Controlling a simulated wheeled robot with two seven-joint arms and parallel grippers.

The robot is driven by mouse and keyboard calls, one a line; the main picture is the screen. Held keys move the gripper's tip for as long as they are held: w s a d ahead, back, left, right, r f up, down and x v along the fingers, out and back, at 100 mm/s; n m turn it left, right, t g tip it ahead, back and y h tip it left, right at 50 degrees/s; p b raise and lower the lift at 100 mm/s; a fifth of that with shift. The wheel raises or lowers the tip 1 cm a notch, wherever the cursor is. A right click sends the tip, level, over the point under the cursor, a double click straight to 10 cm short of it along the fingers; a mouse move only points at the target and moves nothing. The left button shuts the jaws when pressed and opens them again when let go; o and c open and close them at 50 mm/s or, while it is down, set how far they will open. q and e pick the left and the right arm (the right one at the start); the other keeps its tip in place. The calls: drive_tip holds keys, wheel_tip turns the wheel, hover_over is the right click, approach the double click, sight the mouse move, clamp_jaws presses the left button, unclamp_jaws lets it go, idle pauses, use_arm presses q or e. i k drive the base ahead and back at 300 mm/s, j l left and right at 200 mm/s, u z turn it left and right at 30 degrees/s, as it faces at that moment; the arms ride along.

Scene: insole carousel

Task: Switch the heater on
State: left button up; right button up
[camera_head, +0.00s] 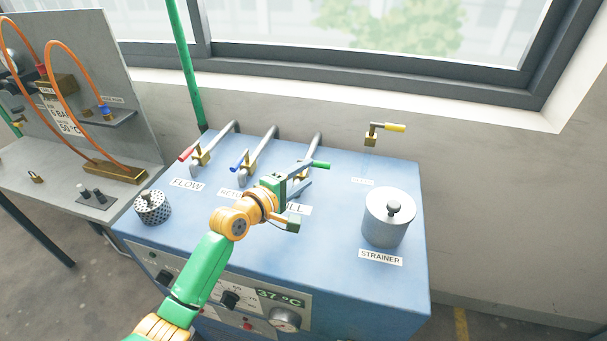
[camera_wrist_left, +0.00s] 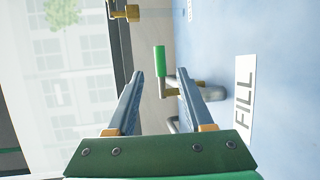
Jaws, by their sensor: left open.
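The heater is a blue cabinet (camera_head: 335,250) with a front control panel. The panel carries black knobs (camera_head: 229,299), a red button (camera_head: 248,323), a round gauge (camera_head: 285,319) and a green display (camera_head: 280,298) reading 37 °C. My left gripper (camera_head: 308,178) is open and empty above the cabinet top, by the FILL valve's green lever (camera_head: 321,165). In the left wrist view the green lever (camera_wrist_left: 159,61) shows between and beyond the open fingers (camera_wrist_left: 161,82); I cannot tell whether they touch it. My left forearm crosses in front of part of the panel. My right gripper is out of view.
Red (camera_head: 188,153) and blue (camera_head: 236,160) levered valves stand on pipes at the back. A strainer pot (camera_head: 387,225) is at right, a perforated basket (camera_head: 152,206) at left. A yellow-levered valve (camera_head: 393,127) is on the wall. A side bench (camera_head: 60,170) carries orange hoses.

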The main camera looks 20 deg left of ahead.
sight(164, 278)
drive_tip(key=k+j, duration=0.3)
drive_tip(key=k, duration=0.15)
drive_tip(key=k+j, duration=0.25)
drive_tip(key=k, duration=0.2)
